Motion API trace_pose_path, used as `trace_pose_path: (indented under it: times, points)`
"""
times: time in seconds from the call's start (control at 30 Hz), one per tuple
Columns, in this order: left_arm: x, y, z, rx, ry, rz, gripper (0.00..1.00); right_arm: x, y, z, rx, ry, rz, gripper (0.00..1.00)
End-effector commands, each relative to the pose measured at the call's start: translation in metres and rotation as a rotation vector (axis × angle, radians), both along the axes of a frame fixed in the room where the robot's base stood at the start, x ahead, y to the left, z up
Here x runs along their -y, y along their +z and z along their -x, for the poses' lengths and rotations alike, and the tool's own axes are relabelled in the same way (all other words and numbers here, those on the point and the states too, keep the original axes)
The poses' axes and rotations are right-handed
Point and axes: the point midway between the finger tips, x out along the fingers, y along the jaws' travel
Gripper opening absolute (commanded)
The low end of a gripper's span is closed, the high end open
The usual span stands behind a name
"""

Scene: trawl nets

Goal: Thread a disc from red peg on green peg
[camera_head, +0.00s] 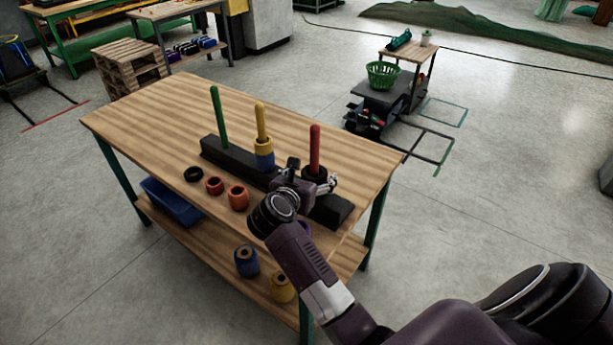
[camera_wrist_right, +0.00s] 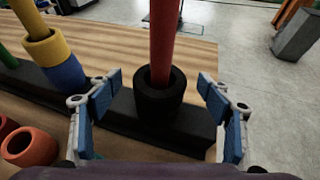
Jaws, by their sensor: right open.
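The red peg (camera_head: 314,143) stands at the right end of the black base (camera_head: 238,160) on the wooden table. A black disc (camera_wrist_right: 159,96) sits around the foot of the red peg (camera_wrist_right: 165,40) in the wrist view. The green peg (camera_head: 218,118) stands bare at the left end of the base. The yellow peg (camera_head: 261,120) between them carries a yellow and a blue disc. My right gripper (camera_head: 306,182) is open, with its fingers (camera_wrist_right: 160,100) on either side of the black disc, apart from it. My left gripper is not in view.
Loose black (camera_head: 193,174), red (camera_head: 214,185) and orange (camera_head: 238,197) discs lie on the table (camera_head: 150,95) in front of the base. The lower shelf holds a blue bin (camera_head: 172,203) and more discs. The table's left part is clear.

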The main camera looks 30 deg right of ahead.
Motion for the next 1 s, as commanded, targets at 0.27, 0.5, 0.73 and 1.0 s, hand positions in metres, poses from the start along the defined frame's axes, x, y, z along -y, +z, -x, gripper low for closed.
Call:
trace_pose_path:
  times: [0.27,0.5,0.73,1.0]
  points:
    - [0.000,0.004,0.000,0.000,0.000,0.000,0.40,0.016,-0.008,-0.013,0.001,0.000,0.001,0.72]
    - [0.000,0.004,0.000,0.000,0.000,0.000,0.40,0.016,-0.009,-0.013,0.001,0.001,0.001,0.72]
    - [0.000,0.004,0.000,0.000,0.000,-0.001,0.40,0.016,-0.009,-0.013,0.000,0.000,0.001,0.48]
    - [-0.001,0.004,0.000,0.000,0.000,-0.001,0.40,0.016,-0.009,-0.013,0.000,0.000,0.001,0.44]
